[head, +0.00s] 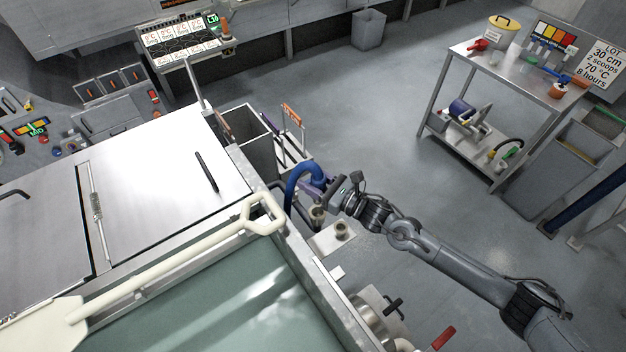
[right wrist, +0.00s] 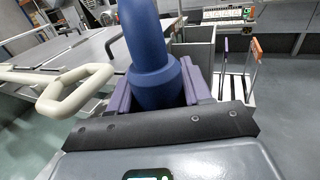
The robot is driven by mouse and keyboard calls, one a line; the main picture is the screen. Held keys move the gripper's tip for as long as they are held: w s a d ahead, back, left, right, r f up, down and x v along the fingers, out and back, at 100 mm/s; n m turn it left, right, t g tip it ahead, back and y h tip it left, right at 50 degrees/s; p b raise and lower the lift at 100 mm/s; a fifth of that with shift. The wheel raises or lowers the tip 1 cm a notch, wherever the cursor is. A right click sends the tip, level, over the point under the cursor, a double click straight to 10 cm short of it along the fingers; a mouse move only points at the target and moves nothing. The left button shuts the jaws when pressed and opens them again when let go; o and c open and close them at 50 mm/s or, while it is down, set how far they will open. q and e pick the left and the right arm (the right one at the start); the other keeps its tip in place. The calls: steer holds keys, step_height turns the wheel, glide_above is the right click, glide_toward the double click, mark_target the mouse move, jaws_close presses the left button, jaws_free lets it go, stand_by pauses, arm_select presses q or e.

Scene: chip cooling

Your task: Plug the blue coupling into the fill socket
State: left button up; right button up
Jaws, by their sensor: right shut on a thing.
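The blue coupling (right wrist: 158,88) is in my right gripper (head: 320,188), between its purple fingers in the right wrist view. Its blue hose (head: 296,178) arches up and bends down at the left of the gripper beside the tank. Just below the gripper is a brassy metal cylinder (head: 318,213); I cannot tell whether it is a socket or the coupling's lower end. Another brassy round socket (head: 341,230) stands on a light plate right of it. I cannot tell which is the fill socket. My left gripper is not in view.
A large open tank (head: 190,310) with greenish water fills the lower left, and a cream paddle (head: 165,268) lies across its rim. A grey bin (head: 248,138) and a tool rack (head: 293,125) stand behind the gripper. The floor to the right is open up to a metal cart (head: 480,65).

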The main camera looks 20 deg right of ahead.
steer(key=shift+f+b, duration=1.45)
steer(key=shift+f, duration=0.4)
steer(key=shift+f+b, duration=0.55)
steer(key=shift+f, duration=0.05)
steer(key=shift+b, duration=0.4)
steer(key=shift+f+b, duration=0.45)
steer(key=shift+f, duration=0.05)
stand_by(0.4)
steer(key=shift+f+b, duration=1)
steer(key=shift+f, duration=0.15)
steer(key=shift+w+f+b, duration=0.2)
steer(key=shift+f+b, duration=0.9)
steer(key=shift+f, duration=0.1)
